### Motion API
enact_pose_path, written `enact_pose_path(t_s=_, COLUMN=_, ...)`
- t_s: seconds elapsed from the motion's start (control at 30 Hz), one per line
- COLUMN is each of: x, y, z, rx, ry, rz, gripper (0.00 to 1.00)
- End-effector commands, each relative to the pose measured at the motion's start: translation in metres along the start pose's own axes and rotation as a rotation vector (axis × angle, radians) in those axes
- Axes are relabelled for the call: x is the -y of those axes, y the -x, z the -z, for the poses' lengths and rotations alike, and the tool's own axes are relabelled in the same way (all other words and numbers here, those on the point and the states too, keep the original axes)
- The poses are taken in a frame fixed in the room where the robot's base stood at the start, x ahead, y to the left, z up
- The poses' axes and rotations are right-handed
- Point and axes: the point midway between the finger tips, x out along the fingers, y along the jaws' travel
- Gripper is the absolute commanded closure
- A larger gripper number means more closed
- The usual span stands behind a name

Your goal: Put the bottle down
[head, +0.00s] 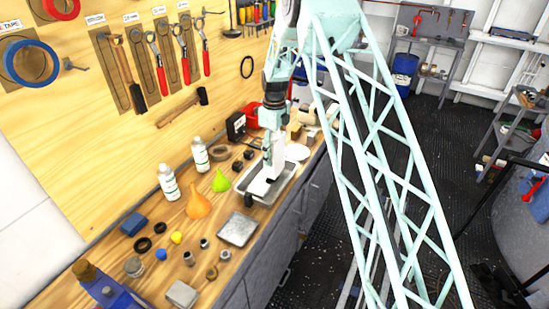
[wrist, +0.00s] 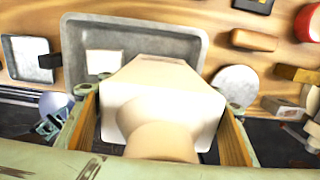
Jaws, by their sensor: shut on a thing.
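My gripper (head: 271,146) is over the workbench, shut on a cream-white bottle (wrist: 160,95). In the wrist view the bottle sits between the two fingers of my gripper (wrist: 162,125) and hides much of what lies below it. In the head view the pale bottle (head: 277,168) hangs at the grey metal tray (head: 252,199). The tray (wrist: 190,45) also shows beyond the bottle in the wrist view. I cannot tell whether the bottle touches the tray.
A white square piece (wrist: 103,62) lies in the tray. A round white disc (head: 297,152) is beside it. Many small parts crowd the front bench.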

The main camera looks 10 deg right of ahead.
Motion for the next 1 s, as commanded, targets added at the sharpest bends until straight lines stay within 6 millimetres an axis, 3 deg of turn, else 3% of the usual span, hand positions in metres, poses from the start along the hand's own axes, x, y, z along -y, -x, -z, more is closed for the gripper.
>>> enact_pose_path(t_s=0.23, x=0.000, y=-0.020, z=0.000, rx=0.000, ry=0.000, rz=0.000, gripper=0.60)
enact_pose_path(t_s=0.77, x=0.000, y=-0.025, z=0.000, rx=0.001, ry=0.000, rz=0.001, gripper=0.60)
enact_pose_path(t_s=0.8, x=0.000, y=-0.026, z=0.000, rx=0.000, ry=0.000, rz=0.000, gripper=0.40)
enact_pose_path(t_s=0.93, x=0.000, y=-0.026, z=0.000, rx=0.000, ry=0.000, rz=0.000, gripper=0.28)
enact_pose_path(t_s=1.0, x=0.000, y=-0.026, z=0.000, rx=0.000, ry=0.000, rz=0.000, gripper=0.27)
